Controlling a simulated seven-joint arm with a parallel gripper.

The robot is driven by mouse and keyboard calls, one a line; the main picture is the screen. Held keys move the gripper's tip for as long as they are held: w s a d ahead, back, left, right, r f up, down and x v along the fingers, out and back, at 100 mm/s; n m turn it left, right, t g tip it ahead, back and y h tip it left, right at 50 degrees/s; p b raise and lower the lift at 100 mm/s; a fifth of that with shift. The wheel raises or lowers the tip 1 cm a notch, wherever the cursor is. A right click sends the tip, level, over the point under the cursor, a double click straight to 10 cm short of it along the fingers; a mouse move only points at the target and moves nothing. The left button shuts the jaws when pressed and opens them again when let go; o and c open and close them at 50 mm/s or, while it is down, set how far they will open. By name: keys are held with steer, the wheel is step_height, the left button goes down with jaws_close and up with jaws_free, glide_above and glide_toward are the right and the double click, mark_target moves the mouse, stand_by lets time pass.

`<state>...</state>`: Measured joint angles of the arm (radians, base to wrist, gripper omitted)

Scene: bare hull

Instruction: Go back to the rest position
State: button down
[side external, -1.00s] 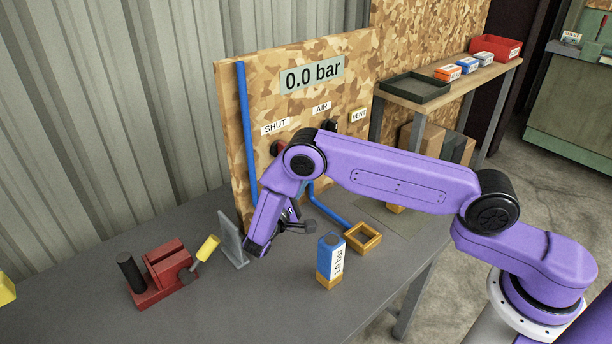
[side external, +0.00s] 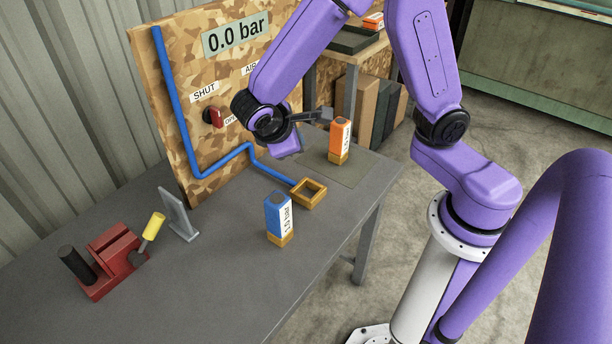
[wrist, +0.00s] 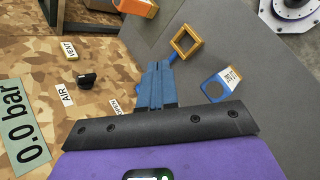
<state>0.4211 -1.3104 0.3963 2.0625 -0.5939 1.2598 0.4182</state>
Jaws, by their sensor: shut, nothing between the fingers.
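My gripper (wrist: 159,68) shows in the wrist view as two blue-grey fingers pressed together, with nothing between them. In the side view my wrist is bent in front of the valve board (side external: 200,155), above the back of the grey table (side external: 165,290); the fingertips cannot be made out there. A blue block labelled 1.0 bar (side external: 279,215) stands upright on the table, apart from my gripper. An orange block (side external: 340,140) stands on a dark mat near the board. A square yellow frame (side external: 309,193) sits at the end of a blue pipe (side external: 235,152).
The board carries a 0.0 bar display (side external: 235,36), a red handle (side external: 215,118) and a black knob (wrist: 87,79) between the AIR and VENT labels. A red vise (side external: 110,258) and a grey upright plate (side external: 178,213) stand at the left.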

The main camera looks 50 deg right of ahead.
steer(key=s+r+n+g+y, duration=0.1)
steer(key=s+y, duration=0.3)
steer(key=s, duration=0.5)
steer(key=s+d+r+n+y, duration=0.1)
steer(key=s+y, duration=0.3)
steer(key=s, duration=0.6)
steer(key=shift+s+d+r+n+g+y, duration=0.25)
steer(key=shift+r+n+g+y, duration=0.15)
steer(key=shift+r+n, duration=0.2)
